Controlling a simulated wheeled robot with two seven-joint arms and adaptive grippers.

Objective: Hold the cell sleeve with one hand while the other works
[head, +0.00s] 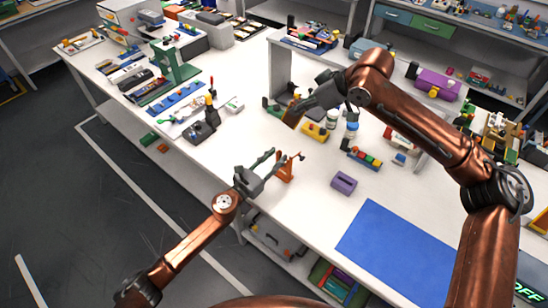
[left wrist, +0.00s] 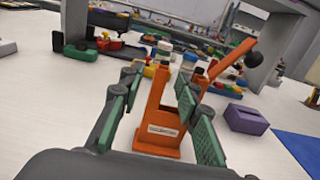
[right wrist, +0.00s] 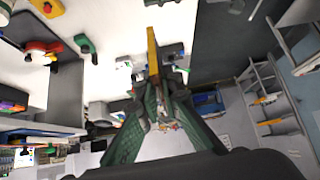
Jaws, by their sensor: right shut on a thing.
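An orange stand-like piece (head: 286,171) with a white label and a tilted lever ending in a dark knob stands upright on the white table; I take it for the cell sleeve. It also shows in the left wrist view (left wrist: 160,125). My left gripper (head: 277,158) is open, its green-padded fingers on either side of the orange piece. A gap shows at the left finger; the right finger is close, contact unclear. My right gripper (head: 294,118) is higher and farther back, shut on a thin yellow-orange flat piece (right wrist: 153,50) held above the table.
A purple block (head: 344,184) and a blue mat (head: 385,245) lie to the right of the orange piece. A yellow block (head: 314,132), a blue-labelled bottle (head: 352,127) and colored blocks (head: 364,157) stand behind. Tools and a green press (head: 176,65) fill the left side.

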